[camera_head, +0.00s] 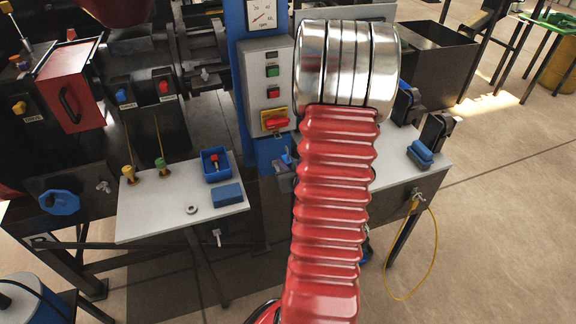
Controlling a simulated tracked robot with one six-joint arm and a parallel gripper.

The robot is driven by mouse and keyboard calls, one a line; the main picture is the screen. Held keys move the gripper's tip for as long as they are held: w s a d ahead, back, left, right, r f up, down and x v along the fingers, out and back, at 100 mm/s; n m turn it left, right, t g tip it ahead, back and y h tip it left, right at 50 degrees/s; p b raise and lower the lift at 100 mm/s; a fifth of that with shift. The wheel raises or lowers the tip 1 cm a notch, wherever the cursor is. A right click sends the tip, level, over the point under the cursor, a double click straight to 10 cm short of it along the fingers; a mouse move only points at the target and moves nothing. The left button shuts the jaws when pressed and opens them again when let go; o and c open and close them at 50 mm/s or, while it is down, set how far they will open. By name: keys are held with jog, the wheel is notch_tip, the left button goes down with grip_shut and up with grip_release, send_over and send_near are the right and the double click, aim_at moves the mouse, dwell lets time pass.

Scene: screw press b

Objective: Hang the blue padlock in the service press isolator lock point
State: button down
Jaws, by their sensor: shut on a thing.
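The service press isolator (275,121) is a red rotary handle on a yellow plate, low on the front of the grey control box. Its lock point is too small to make out clearly. A small blue piece, which looks like the blue padlock (287,155), is just below and slightly right of the isolator, apart from the handle. My gripper (286,170) shows as a dark grey shape there, shut on the padlock. My red ribbed arm with its chrome end hides the gripper's right side. The shackle's exact pose cannot be told.
The grey control box (267,75) is mounted on a blue column. A grey bench (150,215) at left holds a blue tray (204,166), a blue block (227,195) and a metal ring (191,209). Another bench (400,180) at right holds blue pads (420,153); a yellow cable (435,240) hangs from it.

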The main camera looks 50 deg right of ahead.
jog(key=shift+w+d, duration=0.4)
jog(key=shift+w, duration=0.25)
jog(key=shift+w+d, duration=0.4)
jog(key=shift+w, duration=0.2)
jog(key=shift+w+d+r, duration=0.1)
jog(key=shift+w+d, duration=0.3)
jog(key=shift+w, duration=0.25)
jog(key=shift+w+d+f, duration=0.1)
jog(key=shift+w+d, duration=0.25)
jog(key=shift+w, duration=0.3)
jog(key=shift+w+d+r, duration=0.1)
jog(key=shift+w+d, duration=0.3)
jog(key=shift+w, duration=0.25)
dwell(1.4)
dwell(0.3)
jog(key=shift+f, duration=0.45)
jog(key=shift+f, duration=0.25)
dwell(0.7)
jog(key=c, duration=1.5)
grip_release()
jog(key=shift+s, duration=0.1)
